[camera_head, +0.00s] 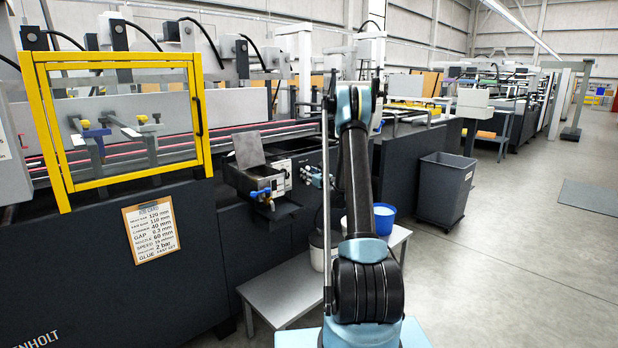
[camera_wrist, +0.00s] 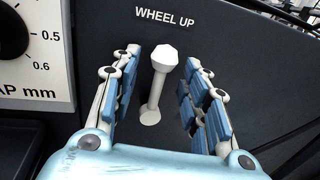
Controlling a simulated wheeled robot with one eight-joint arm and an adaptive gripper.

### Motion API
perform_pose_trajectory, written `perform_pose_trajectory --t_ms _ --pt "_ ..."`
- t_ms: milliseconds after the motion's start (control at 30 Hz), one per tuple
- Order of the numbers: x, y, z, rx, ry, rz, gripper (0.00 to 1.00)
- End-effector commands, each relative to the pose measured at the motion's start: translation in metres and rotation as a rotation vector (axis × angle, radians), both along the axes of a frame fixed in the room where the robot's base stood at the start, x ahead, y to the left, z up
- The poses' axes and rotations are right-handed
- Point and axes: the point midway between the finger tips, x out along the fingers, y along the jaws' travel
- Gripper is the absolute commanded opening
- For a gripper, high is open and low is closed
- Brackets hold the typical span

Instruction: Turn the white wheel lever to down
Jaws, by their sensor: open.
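The white wheel lever (camera_wrist: 155,90) shows in the wrist view on a dark panel, below the printed words WHEEL UP. Its faceted knob is at the upper end and its round base at the lower end, so it points up in the picture, tilted slightly right. My gripper (camera_wrist: 158,92) is open, with one blue-padded finger on each side of the lever. A gap shows between the lever and each finger.
A gap dial plate (camera_wrist: 40,60) marked in mm is left of my gripper. In the head view, a glue unit (camera_head: 265,180) juts from the machine, a low table (camera_head: 285,297) holds a blue bucket (camera_head: 384,215), and a grey bin (camera_head: 444,190) stands right.

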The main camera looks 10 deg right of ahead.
Motion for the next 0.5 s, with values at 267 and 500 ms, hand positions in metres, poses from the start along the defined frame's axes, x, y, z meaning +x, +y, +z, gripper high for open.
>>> perform_pose_trajectory --t_ms 267,500 --pt "-0.0001 -0.0002 -0.0001 0.0 0.0 0.0 0.0" --pt "-0.0001 -0.0027 -0.0001 0.002 0.002 -0.002 0.0"
